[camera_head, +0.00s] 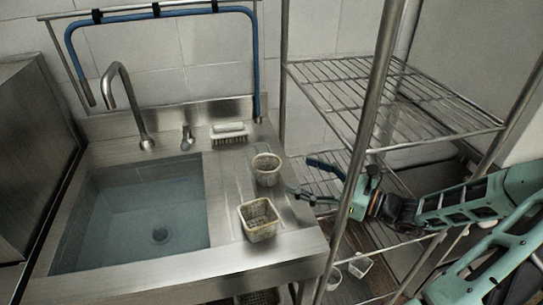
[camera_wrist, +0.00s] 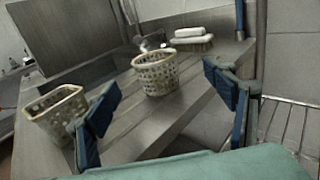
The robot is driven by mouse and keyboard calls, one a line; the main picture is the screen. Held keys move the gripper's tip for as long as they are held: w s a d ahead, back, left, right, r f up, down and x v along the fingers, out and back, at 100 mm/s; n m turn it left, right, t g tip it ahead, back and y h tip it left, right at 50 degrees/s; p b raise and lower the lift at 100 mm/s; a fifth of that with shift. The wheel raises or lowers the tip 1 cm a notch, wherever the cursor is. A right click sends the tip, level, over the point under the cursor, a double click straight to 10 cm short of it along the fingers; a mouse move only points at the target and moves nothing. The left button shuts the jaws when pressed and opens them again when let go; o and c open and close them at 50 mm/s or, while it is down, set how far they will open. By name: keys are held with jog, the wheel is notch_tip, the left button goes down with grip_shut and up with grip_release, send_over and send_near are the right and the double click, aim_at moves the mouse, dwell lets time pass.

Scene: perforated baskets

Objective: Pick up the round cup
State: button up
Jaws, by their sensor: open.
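The round cup (camera_head: 267,171) is a cream perforated round basket. It stands upright on the steel counter right of the sink, and in the wrist view (camera_wrist: 157,74) it is ahead, between the spread fingers. My gripper (camera_head: 306,178) is open and empty, to the right of the round cup and apart from it. In the wrist view its blue finger pads (camera_wrist: 162,100) frame the counter in front of the cup. A square perforated basket (camera_head: 260,220) stands nearer the counter's front, and in the wrist view (camera_wrist: 55,113) it is at the left, beside the left finger.
A brush (camera_head: 229,137) lies behind the cup. The water-filled sink (camera_head: 145,220) is to the left. A wire shelf rack (camera_head: 395,100) stands right, its front post (camera_head: 372,115) crossing by my arm. White containers (camera_head: 360,265) sit low on the rack.

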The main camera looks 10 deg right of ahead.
aim_at(279, 169)
jog(key=shift+a+r, duration=0.15)
jog(key=shift+a, duration=0.3)
jog(key=x, duration=0.3)
jog(key=shift+w+a+b, duration=0.1)
jog(key=shift+a+b, duration=0.2)
jog(key=shift+a, duration=0.1)
jog(key=shift+f+b+x, duration=0.1)
jog(key=shift+b+x, duration=0.15)
jog(key=shift+x, duration=1.35)
jog(key=shift+f+b+x, duration=0.15)
jog(key=shift+b+x, duration=0.05)
jog(key=shift+x, duration=1.4)
jog(key=c, duration=1)
